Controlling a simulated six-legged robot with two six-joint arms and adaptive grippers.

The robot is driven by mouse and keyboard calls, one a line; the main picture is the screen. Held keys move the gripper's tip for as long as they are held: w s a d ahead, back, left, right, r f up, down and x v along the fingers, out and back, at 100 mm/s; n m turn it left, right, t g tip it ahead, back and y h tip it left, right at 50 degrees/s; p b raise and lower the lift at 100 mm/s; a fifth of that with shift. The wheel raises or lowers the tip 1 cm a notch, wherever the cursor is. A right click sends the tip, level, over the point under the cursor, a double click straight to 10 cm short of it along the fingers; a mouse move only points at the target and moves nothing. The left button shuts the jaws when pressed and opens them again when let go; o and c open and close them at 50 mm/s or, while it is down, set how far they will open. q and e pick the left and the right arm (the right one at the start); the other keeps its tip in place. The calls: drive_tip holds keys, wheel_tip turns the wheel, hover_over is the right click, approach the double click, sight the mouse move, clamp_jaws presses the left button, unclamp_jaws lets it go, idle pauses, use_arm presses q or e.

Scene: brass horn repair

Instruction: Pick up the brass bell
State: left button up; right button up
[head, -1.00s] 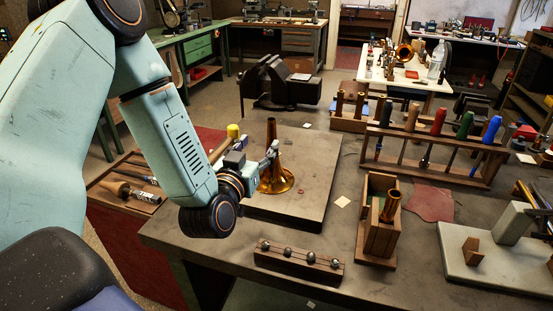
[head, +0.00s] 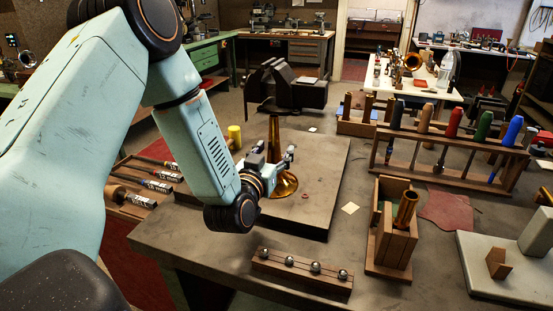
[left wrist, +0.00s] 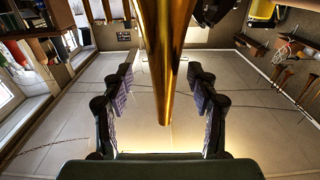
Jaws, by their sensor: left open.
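The brass bell (head: 275,132) stands upright on a grey square board, with its flared end (head: 287,186) down and its narrow tube up. My left gripper (head: 274,154) is open at the tube, with one finger on either side of it as seen in the head view. The gripper and wrist hide the lower tube and part of the flare. In the left wrist view the bell's tube (left wrist: 165,60) runs down between the two open fingers of the left gripper (left wrist: 160,78), with gaps on both sides. My right gripper is not in view.
The grey board (head: 318,175) has free room right of the bell. A yellow cylinder (head: 235,136) stands behind my wrist. A wooden strip with metal balls (head: 302,274) lies in front. A wooden box (head: 388,250) and a tool rack (head: 455,150) stand to the right.

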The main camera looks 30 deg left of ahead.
use_arm(q)
drive_tip(key=shift+w+a, duration=0.1)
drive_tip(key=shift+w, duration=0.55)
drive_tip(key=shift+w+a, duration=0.2)
drive_tip(key=shift+a, duration=0.35)
drive_tip(key=shift+w+d, duration=0.15)
drive_tip(key=shift+d, duration=0.25)
drive_tip(key=c, duration=0.4)
drive_tip(key=shift+a, duration=0.35)
drive_tip(key=c, duration=0.5)
drive_tip(key=shift+d, duration=0.2)
clamp_jaws()
